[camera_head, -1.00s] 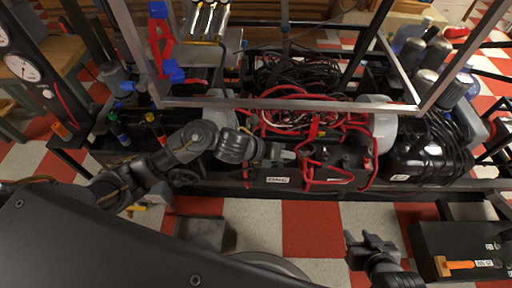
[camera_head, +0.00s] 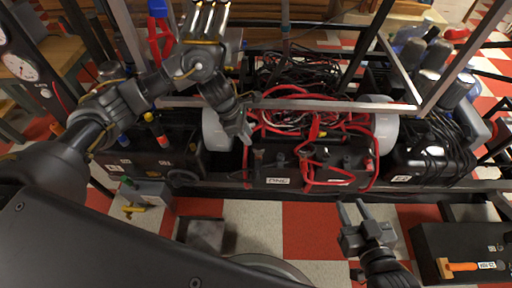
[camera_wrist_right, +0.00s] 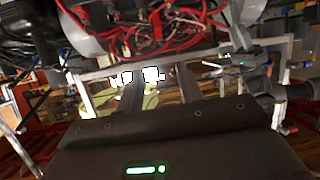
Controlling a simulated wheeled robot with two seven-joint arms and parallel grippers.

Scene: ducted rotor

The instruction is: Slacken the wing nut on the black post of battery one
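The middle black battery (camera_head: 330,182) has a white label (camera_head: 278,180) that looks like "ONE", though it is small. A dark post (camera_head: 258,156) stands at the left of its top, and red cables cross its middle and right. The wing nut is too small to make out. My left gripper (camera_head: 246,134) is above and just left of that post, pointing down and apart from it. I cannot see a gap between its fingers. My right gripper (camera_head: 354,208) is open and empty in front of the battery. Its parted fingers also show in the right wrist view (camera_wrist_right: 155,88).
A second black battery (camera_head: 150,160) stands to the left and another (camera_head: 425,160) to the right, under black cables. A metal frame bar (camera_head: 290,104) runs behind the posts.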

